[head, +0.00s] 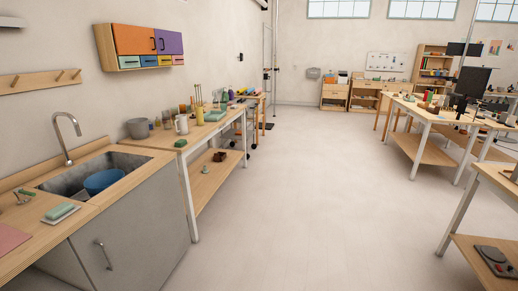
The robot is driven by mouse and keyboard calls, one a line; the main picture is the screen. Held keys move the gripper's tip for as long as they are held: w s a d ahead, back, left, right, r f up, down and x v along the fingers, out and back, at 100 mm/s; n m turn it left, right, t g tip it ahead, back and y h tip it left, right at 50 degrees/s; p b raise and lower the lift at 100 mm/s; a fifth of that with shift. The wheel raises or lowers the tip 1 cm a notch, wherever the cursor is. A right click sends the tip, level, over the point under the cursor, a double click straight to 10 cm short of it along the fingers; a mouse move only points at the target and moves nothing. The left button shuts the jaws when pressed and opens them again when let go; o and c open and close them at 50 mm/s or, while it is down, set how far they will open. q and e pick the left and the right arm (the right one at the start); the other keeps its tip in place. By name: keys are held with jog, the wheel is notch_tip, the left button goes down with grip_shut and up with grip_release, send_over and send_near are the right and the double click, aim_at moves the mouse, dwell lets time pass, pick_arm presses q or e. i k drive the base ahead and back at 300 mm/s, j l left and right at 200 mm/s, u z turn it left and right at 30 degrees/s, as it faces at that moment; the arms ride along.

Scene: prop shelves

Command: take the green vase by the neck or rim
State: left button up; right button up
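I cannot make out a green vase for certain in the head view. Small objects stand close together on the wooden worktable (150,142) at the left, and some farther back are too small to tell. A flat green block (215,115) is among them. Neither of my grippers is in view.
At the left is a sink counter (120,225) with a blue basin (103,181) in the sink. A grey bucket (138,128) and a white pitcher (182,124) stand on the worktable. The floor (310,190) is clear in the middle. More tables (425,113) stand at the right.

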aim_at(223, 105)
jog(key=i, duration=3.7)
